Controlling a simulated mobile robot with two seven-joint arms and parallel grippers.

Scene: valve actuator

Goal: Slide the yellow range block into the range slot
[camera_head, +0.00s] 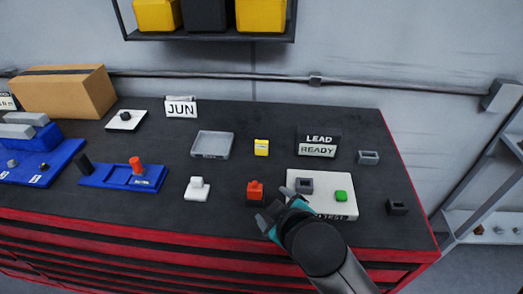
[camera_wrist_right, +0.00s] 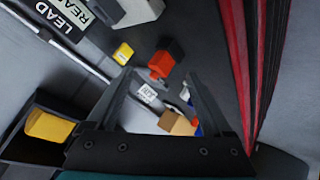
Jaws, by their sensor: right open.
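The yellow block (camera_head: 261,147) stands on the black bench top behind the red block, and it also shows in the right wrist view (camera_wrist_right: 123,53). A red block (camera_head: 255,191) with a small top knob stands just beyond my right gripper (camera_head: 272,216). In the right wrist view, my right gripper (camera_wrist_right: 161,80) is open with nothing between its fingers, and the red block (camera_wrist_right: 167,62) lies beyond the fingertips. I cannot tell which opening is the range slot; a blue fixture (camera_head: 120,179) with an orange knob and black lever stands at left. My left gripper is not in view.
A white plate (camera_head: 335,207) with a grey socket and green button lies beside my right gripper. Grey sockets (camera_head: 368,157) (camera_head: 397,207), a LEAD READY sign (camera_head: 318,143), a grey tray (camera_head: 212,145) and a white block (camera_head: 197,188) stand around. A cardboard box (camera_head: 65,92) is at back left.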

